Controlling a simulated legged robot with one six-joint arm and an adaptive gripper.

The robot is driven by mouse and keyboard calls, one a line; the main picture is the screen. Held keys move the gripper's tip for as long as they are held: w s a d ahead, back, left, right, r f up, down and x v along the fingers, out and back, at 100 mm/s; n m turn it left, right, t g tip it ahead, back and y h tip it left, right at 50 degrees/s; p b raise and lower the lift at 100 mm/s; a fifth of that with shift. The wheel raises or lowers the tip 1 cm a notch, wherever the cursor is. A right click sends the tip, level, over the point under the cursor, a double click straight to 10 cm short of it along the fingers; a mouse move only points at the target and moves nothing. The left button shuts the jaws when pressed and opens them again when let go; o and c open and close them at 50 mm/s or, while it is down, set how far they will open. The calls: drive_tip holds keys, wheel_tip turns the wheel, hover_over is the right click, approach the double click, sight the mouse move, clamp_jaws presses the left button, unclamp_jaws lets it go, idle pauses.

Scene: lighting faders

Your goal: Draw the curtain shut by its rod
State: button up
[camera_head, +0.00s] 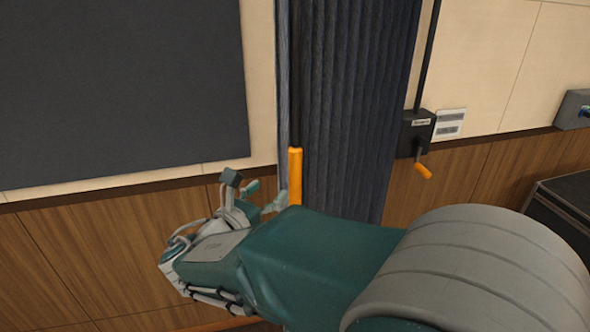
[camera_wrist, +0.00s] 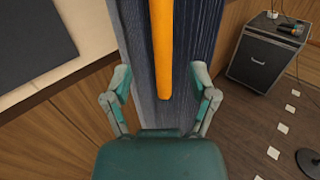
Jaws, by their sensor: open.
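The dark blue-grey curtain (camera_head: 355,110) hangs gathered in a narrow bundle right of the dark wall panel. Its dark rod (camera_head: 295,75) hangs upright along the curtain's left part and ends in an orange handle (camera_head: 295,175). My gripper (camera_head: 268,197) is at the handle's lower part, and my arm hides what lies below. In the wrist view the orange handle (camera_wrist: 162,50) comes down between the two spread fingers of my gripper (camera_wrist: 162,88). Gaps show on both sides of the handle, with the curtain (camera_wrist: 190,60) behind it. The fingers are open and hold nothing.
A dark crank box (camera_head: 416,133) with an orange-tipped crank and a white switch plate (camera_head: 450,124) are on the wall right of the curtain. A black case (camera_wrist: 262,56) stands on the floor at right. The dark panel (camera_head: 120,85) covers the left wall.

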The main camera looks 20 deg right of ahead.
sight(291, 170)
drive_tip(key=x, duration=1)
drive_tip(key=shift+d, duration=0.1)
clamp_jaws()
